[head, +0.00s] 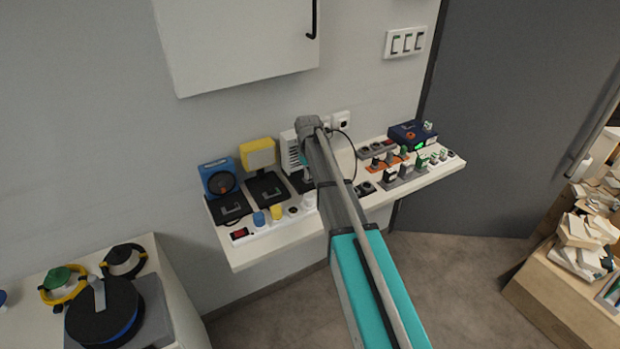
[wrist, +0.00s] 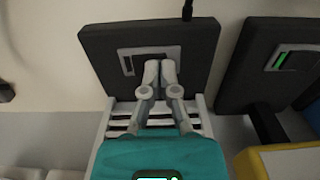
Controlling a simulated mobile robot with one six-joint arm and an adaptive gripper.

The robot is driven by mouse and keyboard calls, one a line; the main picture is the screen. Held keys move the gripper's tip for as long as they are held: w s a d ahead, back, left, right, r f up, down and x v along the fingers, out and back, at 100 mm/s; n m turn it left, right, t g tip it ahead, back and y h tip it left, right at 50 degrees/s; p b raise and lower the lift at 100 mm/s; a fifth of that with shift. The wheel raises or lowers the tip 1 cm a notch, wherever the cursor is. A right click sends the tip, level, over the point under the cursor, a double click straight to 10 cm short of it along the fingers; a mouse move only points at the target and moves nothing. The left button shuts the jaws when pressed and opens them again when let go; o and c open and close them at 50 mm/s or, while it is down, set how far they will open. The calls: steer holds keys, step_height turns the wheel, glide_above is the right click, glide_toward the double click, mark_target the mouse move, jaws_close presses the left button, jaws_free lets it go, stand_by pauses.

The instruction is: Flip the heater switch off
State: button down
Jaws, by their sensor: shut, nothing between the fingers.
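The heater (head: 290,152) is a white box with dark slats on the wall shelf, right of a yellow lamp. In the wrist view its slatted top (wrist: 118,124) shows behind my gripper. Its dark base plate (wrist: 100,48) carries a switch (wrist: 128,64) in a grey frame. My gripper (wrist: 160,68) is shut and empty, its fingertips over the right part of this switch. They hide that part, so I cannot tell the switch's position or whether they touch it. In the head view my arm covers most of the heater's base.
The yellow lamp (head: 258,153) and its dark base (wrist: 285,60), with a green-lit switch (wrist: 294,60), stand beside the heater. A blue fan (head: 219,178) is further left. A power strip (head: 272,224) with plugs lies along the shelf front. A cabinet (head: 235,45) hangs above.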

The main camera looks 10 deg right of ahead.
steer(key=shift+r, duration=0.1)
steer(key=shift+r+p, duration=3.45)
steer(key=shift+p, duration=0.1)
steer(key=s+m, duration=0.3)
steer(key=s, duration=2.6)
steer(key=shift+a+m, duration=0.2)
steer(key=shift+m, duration=0.1)
